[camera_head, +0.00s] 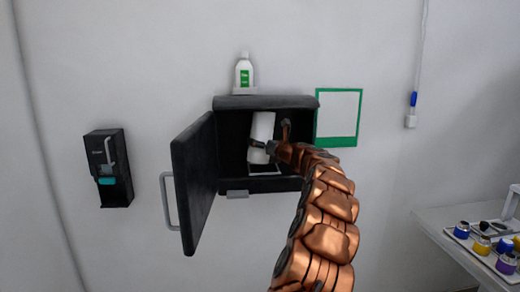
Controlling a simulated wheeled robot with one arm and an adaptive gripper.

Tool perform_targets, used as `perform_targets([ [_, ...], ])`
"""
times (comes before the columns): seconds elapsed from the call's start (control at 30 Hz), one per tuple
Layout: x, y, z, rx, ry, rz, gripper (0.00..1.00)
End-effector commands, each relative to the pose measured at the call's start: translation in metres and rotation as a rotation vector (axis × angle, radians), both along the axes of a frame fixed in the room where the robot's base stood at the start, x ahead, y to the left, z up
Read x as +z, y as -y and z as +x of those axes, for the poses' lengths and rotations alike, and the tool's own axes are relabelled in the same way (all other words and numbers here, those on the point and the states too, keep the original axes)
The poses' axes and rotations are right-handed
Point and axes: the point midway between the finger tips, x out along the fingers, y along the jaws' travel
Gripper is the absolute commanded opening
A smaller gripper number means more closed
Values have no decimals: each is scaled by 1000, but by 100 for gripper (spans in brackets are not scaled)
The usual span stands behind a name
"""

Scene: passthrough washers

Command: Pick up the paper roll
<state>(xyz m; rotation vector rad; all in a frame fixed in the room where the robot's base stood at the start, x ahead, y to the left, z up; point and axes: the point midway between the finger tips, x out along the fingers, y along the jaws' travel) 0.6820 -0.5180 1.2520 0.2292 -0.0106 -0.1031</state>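The paper roll (262,126) is a white cylinder inside the open black wall cabinet (265,102). It stands nearly upright with a slight tilt. My gripper (268,140) is at the end of the copper-coloured arm, inside the cabinet opening at the roll. A dark finger part crosses the front of the roll's lower half, and another part rises just to its right. The view does not show whether the fingers press on the roll. A pale, dark-edged piece (264,169) lies below the roll. The arm hides the cabinet's lower right.
The cabinet door (195,180) hangs open to the left, with a grey handle (169,201). A white bottle (244,72) stands above the cabinet. A black dispenser (109,168) is on the wall at left. A green-framed sheet (338,141) is at right. A table (440,222) holds jars.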

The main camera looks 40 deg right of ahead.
Motion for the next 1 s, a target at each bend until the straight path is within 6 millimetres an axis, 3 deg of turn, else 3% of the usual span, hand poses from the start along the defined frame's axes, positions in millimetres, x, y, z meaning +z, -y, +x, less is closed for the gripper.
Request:
perform_targets([
  [0.37, 0, -4, -38, -1, 3, 3, 28],
  [1.0, 1, -15, -151, -2, 5, 0, 28],
])
